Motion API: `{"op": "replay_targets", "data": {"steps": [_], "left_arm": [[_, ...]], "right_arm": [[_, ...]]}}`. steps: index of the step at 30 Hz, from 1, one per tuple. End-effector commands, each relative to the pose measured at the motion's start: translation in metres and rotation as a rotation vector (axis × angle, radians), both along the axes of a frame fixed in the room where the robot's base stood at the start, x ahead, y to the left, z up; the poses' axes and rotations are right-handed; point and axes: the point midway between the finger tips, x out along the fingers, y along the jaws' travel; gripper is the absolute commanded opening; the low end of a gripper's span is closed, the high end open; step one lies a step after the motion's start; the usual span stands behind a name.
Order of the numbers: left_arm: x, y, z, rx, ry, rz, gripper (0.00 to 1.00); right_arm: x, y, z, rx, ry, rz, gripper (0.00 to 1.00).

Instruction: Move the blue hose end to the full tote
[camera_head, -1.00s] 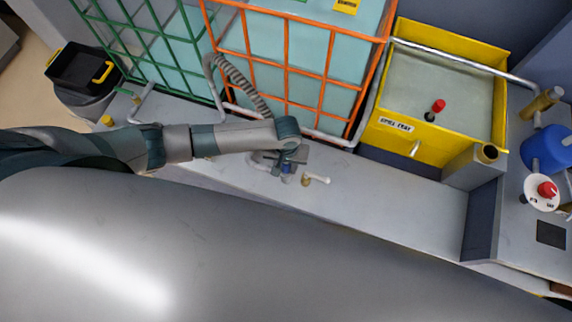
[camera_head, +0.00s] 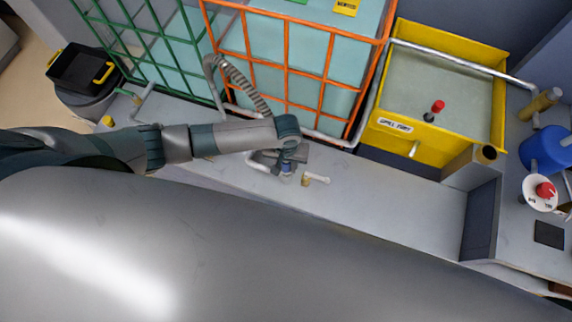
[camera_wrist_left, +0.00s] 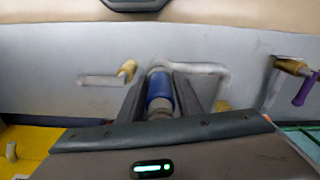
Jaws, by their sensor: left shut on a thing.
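My left gripper (camera_head: 287,169) is shut on the blue hose end (camera_wrist_left: 159,91), which shows between its two fingers in the left wrist view. In the head view the gripper hangs over the grey ledge in front of the orange-caged tote (camera_head: 287,52), and the blue end is only partly visible. A ribbed grey hose (camera_head: 246,84) hangs down the front of that tote. The green-caged tote (camera_head: 150,50) stands to its left. Both totes show teal; I cannot tell their levels surely. My right gripper is not in view.
A brass valve with a pale handle (camera_head: 317,179) sits just right of the gripper. A purple-handled valve (camera_wrist_left: 303,88) shows at the right in the wrist view. The yellow spill tray (camera_head: 440,150) stands right of the orange cage. The ledge between is clear.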

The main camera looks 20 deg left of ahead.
Motion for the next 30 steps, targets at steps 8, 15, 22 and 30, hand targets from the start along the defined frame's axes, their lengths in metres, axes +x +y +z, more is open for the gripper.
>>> {"op": "replay_targets", "data": {"steps": [8, 15, 22, 30], "left_arm": [[0.0003, -0.0001, 0.0097, -0.001, -0.001, 0.000, 0.18], [0.0002, 0.0001, 0.0107, 0.000, 0.000, 0.000, 0.18], [0.0002, 0.0000, 0.0106, 0.000, -0.001, 0.000, 0.18], [-0.0007, -0.0007, 0.0101, -0.001, 0.001, 0.010, 0.18]], "right_arm": [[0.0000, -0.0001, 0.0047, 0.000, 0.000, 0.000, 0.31], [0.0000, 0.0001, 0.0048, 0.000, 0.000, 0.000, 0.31], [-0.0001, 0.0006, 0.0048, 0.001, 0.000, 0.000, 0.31], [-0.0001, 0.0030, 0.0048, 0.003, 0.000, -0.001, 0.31]]}}
